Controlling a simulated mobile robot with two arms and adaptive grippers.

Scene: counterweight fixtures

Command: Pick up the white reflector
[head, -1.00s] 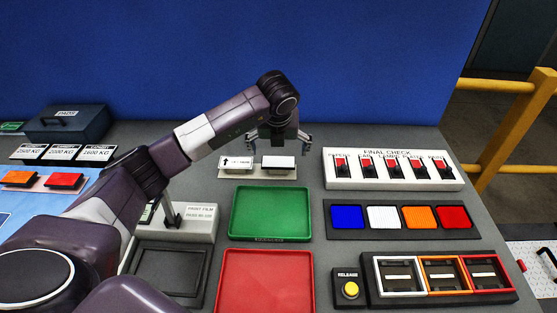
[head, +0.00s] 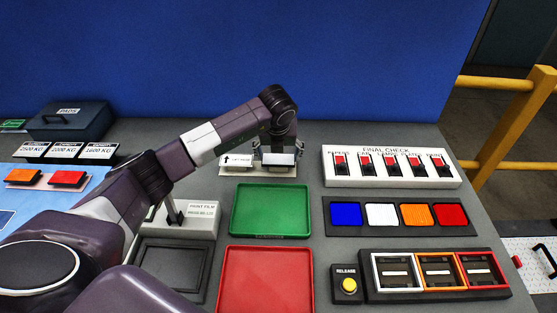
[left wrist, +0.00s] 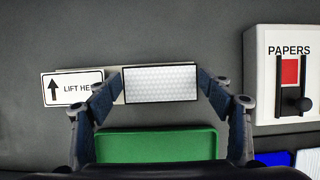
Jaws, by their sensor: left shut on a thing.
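The white reflector (head: 279,160) lies on a pale base plate behind the green tray (head: 271,211). In the left wrist view the reflector (left wrist: 160,84) is a white honeycomb rectangle with a dark edge. My left gripper (head: 278,155) is down over it and shut on it, with one finger at each short end. The fingers also show in the left wrist view (left wrist: 160,76). A label with an arrow and "LIFT HE..." (left wrist: 72,87) is on the left, and the finger hides its end. My right gripper is not in view.
A red tray (head: 265,282) lies in front of the green one. To the right are the final check switch panel (head: 390,181), a strip of coloured squares (head: 396,232), framed slots (head: 440,291) and a release button (head: 348,285). A blue wall stands behind.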

